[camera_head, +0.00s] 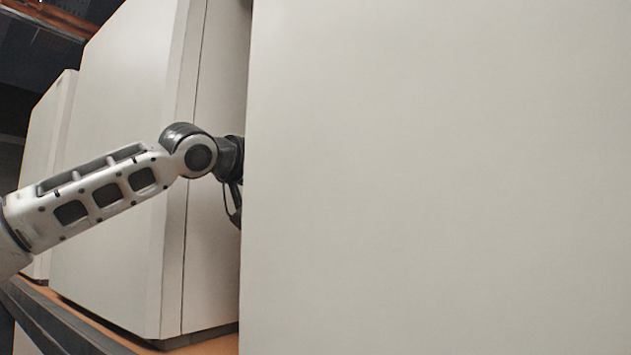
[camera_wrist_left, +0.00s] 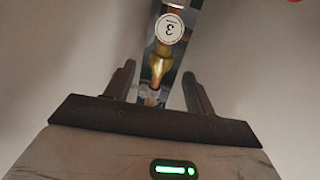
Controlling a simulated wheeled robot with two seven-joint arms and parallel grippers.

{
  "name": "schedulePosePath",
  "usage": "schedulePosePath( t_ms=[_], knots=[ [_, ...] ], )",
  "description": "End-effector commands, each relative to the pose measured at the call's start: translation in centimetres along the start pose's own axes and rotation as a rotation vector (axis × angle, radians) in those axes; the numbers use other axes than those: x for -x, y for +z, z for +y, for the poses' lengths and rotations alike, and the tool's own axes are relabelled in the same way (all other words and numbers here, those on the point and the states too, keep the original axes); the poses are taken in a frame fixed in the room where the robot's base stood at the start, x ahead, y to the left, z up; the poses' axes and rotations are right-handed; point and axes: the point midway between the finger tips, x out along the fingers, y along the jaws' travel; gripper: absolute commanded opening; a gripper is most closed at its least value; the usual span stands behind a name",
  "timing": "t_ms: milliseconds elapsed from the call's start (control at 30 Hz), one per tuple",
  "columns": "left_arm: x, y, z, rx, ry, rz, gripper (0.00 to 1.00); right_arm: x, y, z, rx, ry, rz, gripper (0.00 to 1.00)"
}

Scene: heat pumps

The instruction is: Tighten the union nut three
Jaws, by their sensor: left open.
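Union nut three is a brass fitting (camera_wrist_left: 158,65) in the left wrist view, below a round white label marked 3 (camera_wrist_left: 169,28), which appears upside down. My left gripper (camera_wrist_left: 158,78) is open, with one dark finger on each side of the fitting and pipe. I cannot tell whether either finger touches the brass. In the head view my left arm reaches in from the left, and its gripper is hidden behind a large pale panel. My right gripper is in neither view.
The large pale panel (camera_head: 440,180) fills the right of the head view. Pale cabinets (camera_head: 120,170) stand on an orange-brown shelf (camera_head: 95,335) at left. My left arm enters the narrow gap between cabinet and panel. Pale walls flank the fitting closely in the wrist view.

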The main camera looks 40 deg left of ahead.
Motion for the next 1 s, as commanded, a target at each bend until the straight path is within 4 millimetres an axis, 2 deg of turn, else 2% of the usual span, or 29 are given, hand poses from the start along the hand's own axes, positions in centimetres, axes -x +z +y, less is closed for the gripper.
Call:
schedulePosePath(
  t_ms=[1000],
  knots=[
    [12.3,0.3,0.0,-0.001,0.001,0.004,0.55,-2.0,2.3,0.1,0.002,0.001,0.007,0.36]
  ],
)
